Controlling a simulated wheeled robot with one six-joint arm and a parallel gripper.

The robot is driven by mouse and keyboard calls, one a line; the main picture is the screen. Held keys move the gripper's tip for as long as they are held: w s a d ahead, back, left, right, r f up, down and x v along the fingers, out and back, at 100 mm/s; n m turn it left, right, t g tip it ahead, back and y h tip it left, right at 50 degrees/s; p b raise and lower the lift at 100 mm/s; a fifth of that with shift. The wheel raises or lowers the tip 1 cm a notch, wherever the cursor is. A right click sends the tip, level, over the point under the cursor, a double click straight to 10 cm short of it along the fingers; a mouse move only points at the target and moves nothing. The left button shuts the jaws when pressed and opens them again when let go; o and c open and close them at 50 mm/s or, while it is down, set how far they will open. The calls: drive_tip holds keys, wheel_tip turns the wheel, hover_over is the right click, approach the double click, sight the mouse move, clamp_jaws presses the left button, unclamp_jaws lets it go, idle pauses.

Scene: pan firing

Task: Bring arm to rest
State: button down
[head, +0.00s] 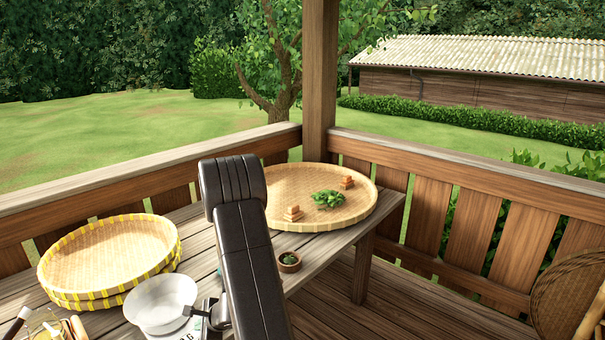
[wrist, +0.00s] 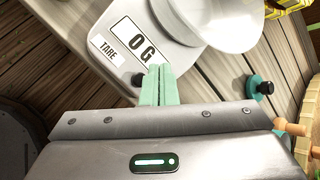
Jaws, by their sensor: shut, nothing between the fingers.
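My gripper (wrist: 158,72) shows in the wrist view with its two pale green fingers shut together and nothing between them. The fingertips are over the front edge of a white scale (wrist: 112,48), beside its "0 G" display; I cannot tell whether they touch it. A white bowl (wrist: 232,20) is on the scale. In the head view my dark arm reaches down across the table. The bowl (head: 161,302) shows left of the arm, and the gripper's fingers cannot be made out there.
Yellow-rimmed woven trays (head: 108,258) are stacked on the table's left. A round woven tray (head: 290,185) holds green leaves (head: 327,199) and small tan stacks. A small brown bowl (head: 289,262) stands right of my arm. A wooden railing (head: 460,185) borders the deck.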

wheel_tip(320, 180, up, 6)
drive_tip(key=p, duration=0.4)
drive_tip(key=shift+r, duration=0.15)
wheel_tip(320, 180, down, 7)
drive_tip(key=b, duration=0.5)
drive_tip(key=shift+r, duration=0.1)
drive_tip(key=shift+r+b, duration=0.3)
drive_tip(key=shift+b, duration=0.7)
drive_tip(key=shift+r, duration=0.3)
drive_tip(key=shift+p, duration=0.9)
drive_tip(key=shift+f+p, duration=0.1)
drive_tip(key=shift+p, duration=0.35)
